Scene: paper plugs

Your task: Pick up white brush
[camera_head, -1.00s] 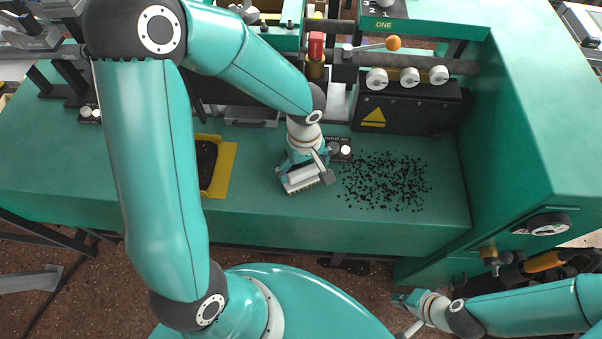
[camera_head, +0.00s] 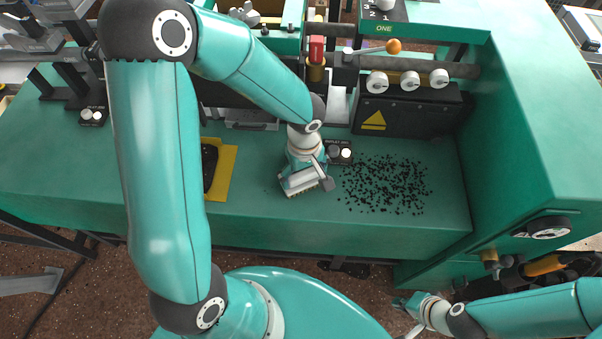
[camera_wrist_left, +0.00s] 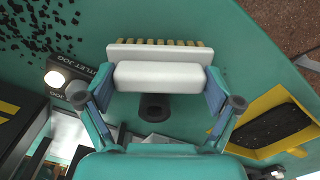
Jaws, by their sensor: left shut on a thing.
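The white brush (camera_wrist_left: 158,76) has a pale block body and a row of tan bristles along its far edge. In the left wrist view it sits between the two fingers of my left gripper (camera_wrist_left: 160,102), which is shut on it. In the head view the brush (camera_head: 301,188) shows under my left gripper (camera_head: 305,175), just left of the scattered black bits. Whether the bristles touch the green surface is hard to tell. My right gripper (camera_head: 412,308) is at the lower right, away from the brush; its finger opening is too small to tell.
Black bits (camera_head: 385,184) lie scattered on the green bench (camera_head: 400,232). A yellow tray with a black pad (camera_head: 226,172) lies left of the brush. A black box with white knobs (camera_head: 405,108) stands behind the bits. A green housing wall (camera_head: 510,150) closes the right side.

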